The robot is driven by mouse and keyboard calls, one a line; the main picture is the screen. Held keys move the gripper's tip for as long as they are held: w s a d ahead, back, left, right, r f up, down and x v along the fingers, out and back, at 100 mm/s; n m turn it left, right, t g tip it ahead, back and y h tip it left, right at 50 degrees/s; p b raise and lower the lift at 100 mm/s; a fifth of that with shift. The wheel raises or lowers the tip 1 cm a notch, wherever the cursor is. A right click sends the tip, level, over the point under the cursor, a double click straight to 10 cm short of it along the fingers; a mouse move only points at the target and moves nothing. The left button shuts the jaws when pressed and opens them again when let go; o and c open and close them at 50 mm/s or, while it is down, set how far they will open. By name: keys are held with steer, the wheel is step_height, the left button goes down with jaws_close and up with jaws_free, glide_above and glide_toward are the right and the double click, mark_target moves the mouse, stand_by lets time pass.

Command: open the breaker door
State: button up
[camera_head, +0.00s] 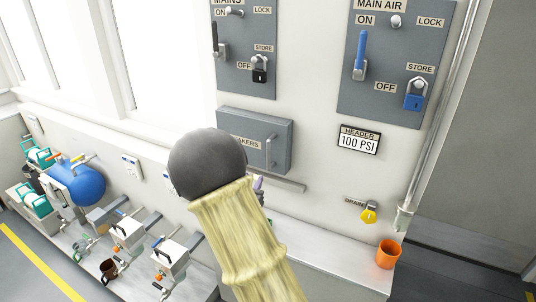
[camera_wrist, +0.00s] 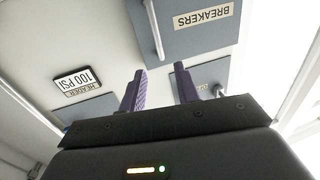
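The grey breaker box, its front marked BREAKERS, is on the wall in the head view (camera_head: 283,130); its door looks closed. My arm covers its lower left part. A pale bar handle (camera_head: 271,150) stands upright near the door's right edge. In the wrist view the breaker door (camera_wrist: 225,40) appears upside down at the top, with the handle (camera_wrist: 154,30) at its left edge. My gripper (camera_wrist: 160,84) is open and empty, with its two purple fingers apart. The handle lies beyond the fingertips, not between them. In the head view my arm mostly hides the gripper.
Above the box are the MAINS panel (camera_head: 245,82) and the MAIN AIR panel (camera_head: 385,110). A 100 PSI header gauge (camera_head: 358,140) is to its right.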

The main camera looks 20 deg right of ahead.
mark_target(268, 151)
steer(key=shift+s+d+r, duration=0.15)
steer(key=shift+d+r, duration=0.05)
steer(key=shift+d, duration=0.05)
steer(key=shift+a, duration=0.1)
steer(key=p+x, duration=0.6)
steer(key=x, duration=1.1)
steer(key=shift+d+r+p, duration=0.15)
steer(key=shift+d+p, duration=0.1)
steer(key=shift+p, duration=0.05)
jaws_close()
